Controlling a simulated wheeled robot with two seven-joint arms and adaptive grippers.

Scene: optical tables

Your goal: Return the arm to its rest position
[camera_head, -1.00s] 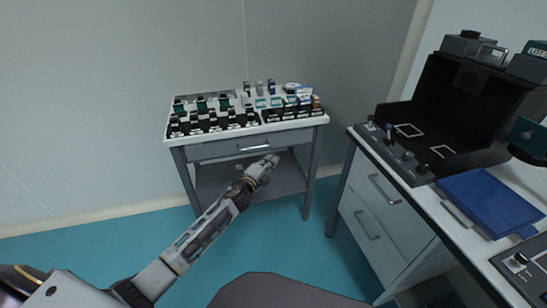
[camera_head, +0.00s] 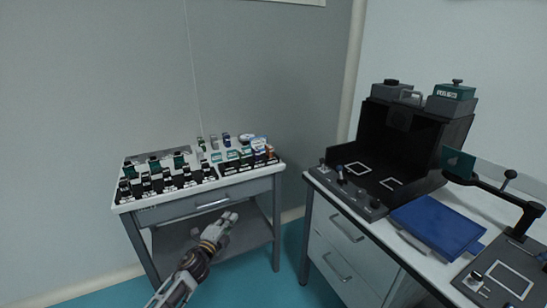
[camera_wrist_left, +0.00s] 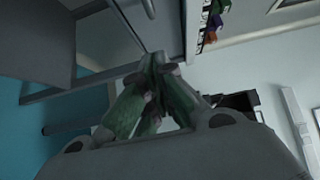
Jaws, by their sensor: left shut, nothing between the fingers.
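My left arm comes in from the bottom of the head view. Its gripper (camera_head: 226,219) is in front of the small table's open lower part, below the drawer handle, and apart from the objects on top. In the left wrist view the fingers of the left gripper (camera_wrist_left: 158,62) come together with nothing between them. My right gripper is not in view.
A small table (camera_head: 225,189) bears rows of dark holders (camera_head: 168,181) and small boxes. At right a white workbench (camera_head: 365,229) with drawers carries a black open box (camera_head: 395,140), a blue tray (camera_head: 438,222) and a lever device (camera_head: 500,282). Teal floor shows between them.

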